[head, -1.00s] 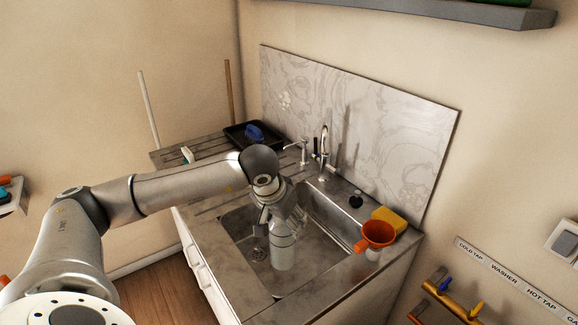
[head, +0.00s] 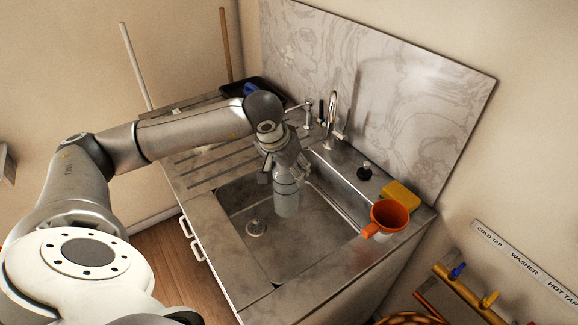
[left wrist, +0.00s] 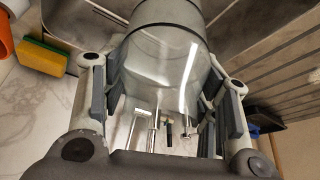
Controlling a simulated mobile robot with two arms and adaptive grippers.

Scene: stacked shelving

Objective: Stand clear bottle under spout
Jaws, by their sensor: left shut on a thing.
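The clear bottle (head: 286,203) is roughly upright over the sink basin, its lower part showing below my left gripper (head: 287,172). My left gripper is shut on it. In the left wrist view the bottle (left wrist: 165,65) lies between the fingers (left wrist: 163,100). The chrome tap with the spout (head: 331,108) stands behind the basin, up and to the right of the bottle. The bottle is apart from the spout, not under it. I cannot tell how high its base is above the basin floor. My right gripper is in no view.
The steel sink basin (head: 240,205) has a drain (head: 256,228) at left. An orange funnel-like cup (head: 388,217), yellow sponge (head: 401,195) and black knob (head: 364,172) line the right rim. A smaller fixture (head: 308,115) stands left of the tap. A dark tray (head: 238,91) lies behind my arm.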

